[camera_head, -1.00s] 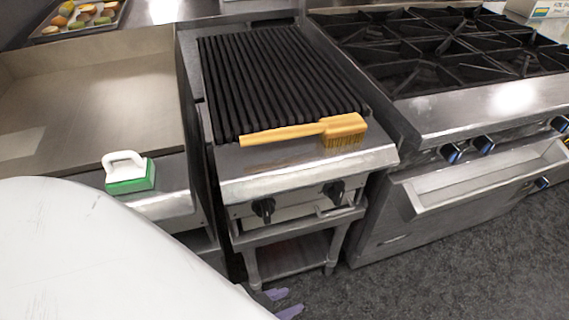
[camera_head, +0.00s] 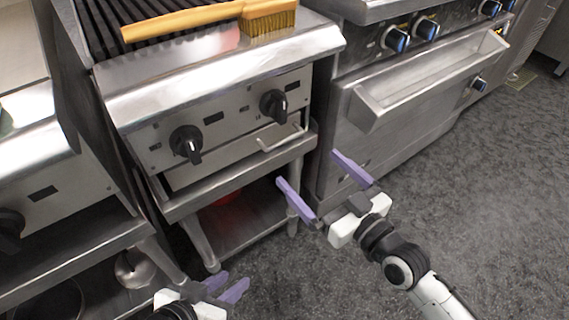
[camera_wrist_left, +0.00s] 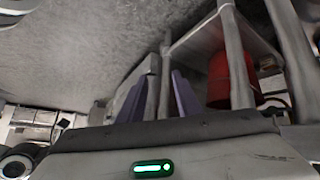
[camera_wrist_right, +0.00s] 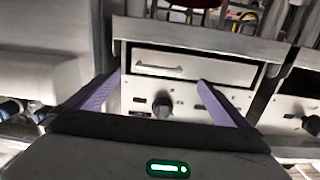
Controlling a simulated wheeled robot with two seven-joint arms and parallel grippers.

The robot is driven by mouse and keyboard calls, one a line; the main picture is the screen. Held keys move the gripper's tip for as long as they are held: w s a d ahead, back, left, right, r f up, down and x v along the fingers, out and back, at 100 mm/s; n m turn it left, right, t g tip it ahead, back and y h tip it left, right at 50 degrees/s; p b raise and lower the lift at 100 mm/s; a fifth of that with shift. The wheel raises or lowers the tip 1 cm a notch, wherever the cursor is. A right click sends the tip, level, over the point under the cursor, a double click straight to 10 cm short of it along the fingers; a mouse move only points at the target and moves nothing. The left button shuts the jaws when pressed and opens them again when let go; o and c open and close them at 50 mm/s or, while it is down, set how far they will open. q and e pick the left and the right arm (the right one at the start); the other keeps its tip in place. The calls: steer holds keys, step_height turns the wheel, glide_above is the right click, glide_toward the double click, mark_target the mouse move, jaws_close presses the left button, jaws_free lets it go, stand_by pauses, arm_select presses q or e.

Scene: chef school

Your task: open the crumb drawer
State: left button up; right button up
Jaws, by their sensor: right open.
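The crumb drawer (camera_head: 222,161) is the flat steel front under the two black knobs of the grill. It looks shut. Its thin bar handle (camera_head: 280,139) is at its right end in the head view. The right wrist view shows the drawer front (camera_wrist_right: 215,69) upside down between my fingers, with the handle (camera_wrist_right: 158,68) toward the left. My right gripper (camera_head: 318,182) is open and empty, in front of the grill stand, below and apart from the handle. My left gripper (camera_head: 232,282) is low at the bottom edge, its fingers apart and empty, clear of the drawer.
A yellow brush (camera_head: 268,17) lies on the grill's front edge. The range (camera_head: 400,110) with its protruding steel trough (camera_head: 425,80) stands to the right. The stand's legs and lower shelf (camera_head: 245,222) are below the drawer, with a red object (camera_wrist_left: 232,78) there. The floor in front is clear.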

mark_target(285, 139)
steer(key=shift+y, duration=0.3)
steer(key=b+x, duration=0.1)
steer(key=x, duration=0.2)
steer(key=b+x, duration=0.1)
steer(key=x, duration=0.3)
steer(key=b+x, duration=0.1)
steer(key=x, duration=0.3)
steer(key=shift+w+r, duration=0.3)
steer(key=shift+r, duration=0.05)
arm_select(q)
steer(key=shift+w+d+f+m+g+h, duration=0.1)
steer(key=shift+d+f+m+g+h, duration=0.25)
steer(key=shift+d+f, duration=0.6)
